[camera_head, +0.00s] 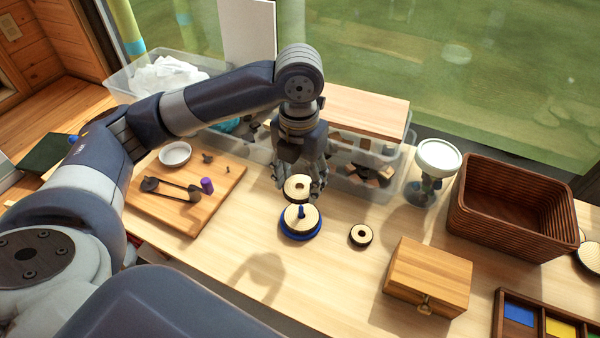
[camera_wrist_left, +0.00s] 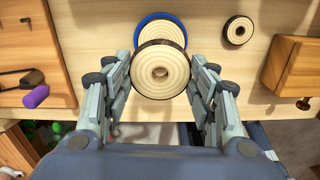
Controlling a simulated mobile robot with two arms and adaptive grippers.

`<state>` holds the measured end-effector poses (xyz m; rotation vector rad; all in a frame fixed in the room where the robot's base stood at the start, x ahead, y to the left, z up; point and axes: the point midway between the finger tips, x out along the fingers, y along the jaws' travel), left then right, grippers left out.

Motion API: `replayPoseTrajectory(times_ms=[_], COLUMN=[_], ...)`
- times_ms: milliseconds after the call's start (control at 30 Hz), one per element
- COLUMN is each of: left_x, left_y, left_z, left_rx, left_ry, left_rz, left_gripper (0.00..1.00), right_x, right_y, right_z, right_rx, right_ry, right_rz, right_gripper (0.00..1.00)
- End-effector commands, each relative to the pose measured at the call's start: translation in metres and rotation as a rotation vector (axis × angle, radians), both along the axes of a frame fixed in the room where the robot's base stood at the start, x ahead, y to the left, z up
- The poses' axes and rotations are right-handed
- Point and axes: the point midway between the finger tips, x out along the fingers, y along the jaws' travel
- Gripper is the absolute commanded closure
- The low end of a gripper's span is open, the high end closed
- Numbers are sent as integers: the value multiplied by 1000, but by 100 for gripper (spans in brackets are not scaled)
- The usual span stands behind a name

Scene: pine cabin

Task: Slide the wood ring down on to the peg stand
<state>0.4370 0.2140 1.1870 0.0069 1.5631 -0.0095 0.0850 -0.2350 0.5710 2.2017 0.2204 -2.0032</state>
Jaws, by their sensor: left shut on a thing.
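A wood ring (camera_head: 295,188) with a pale grooved face, dark rim and centre hole is held in my left gripper (camera_head: 299,184). In the left wrist view the fingers grip the ring (camera_wrist_left: 161,85) from both sides, its hole facing the camera. The peg stand (camera_head: 300,236) has a blue round base and a blue peg, with a pale disc around the peg. In the head view, the held ring is just behind the peg, not around it. In the wrist view the ring partly covers the stand (camera_wrist_left: 150,18). Its height above the stand is hard to tell. My right gripper is not in view.
A smaller dark-rimmed ring (camera_head: 360,235) lies right of the stand. A wooden box (camera_head: 428,278), wicker basket (camera_head: 513,208) and goblet-like sand timer (camera_head: 437,160) stand further right. A cutting board (camera_head: 190,197) is left; clear bins (camera_head: 375,185) are behind. The table in front is clear.

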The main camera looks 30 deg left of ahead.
Motion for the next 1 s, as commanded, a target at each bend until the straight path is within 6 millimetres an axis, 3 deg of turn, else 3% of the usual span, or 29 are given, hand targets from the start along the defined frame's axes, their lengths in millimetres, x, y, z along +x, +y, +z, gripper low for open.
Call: replayPoseTrajectory(times_ms=[100,533,1000], left_x=[0,0,0], left_y=[0,0,0], left_z=[4,-43,-45], left_rx=[0,1,0], left_ry=[1,1,-1], left_rz=[-3,-1,-2], left_gripper=[76,76,76], right_x=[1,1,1], right_y=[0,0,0], right_z=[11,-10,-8], right_rx=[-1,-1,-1], right_ry=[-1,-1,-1], right_rz=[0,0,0], right_gripper=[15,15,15])
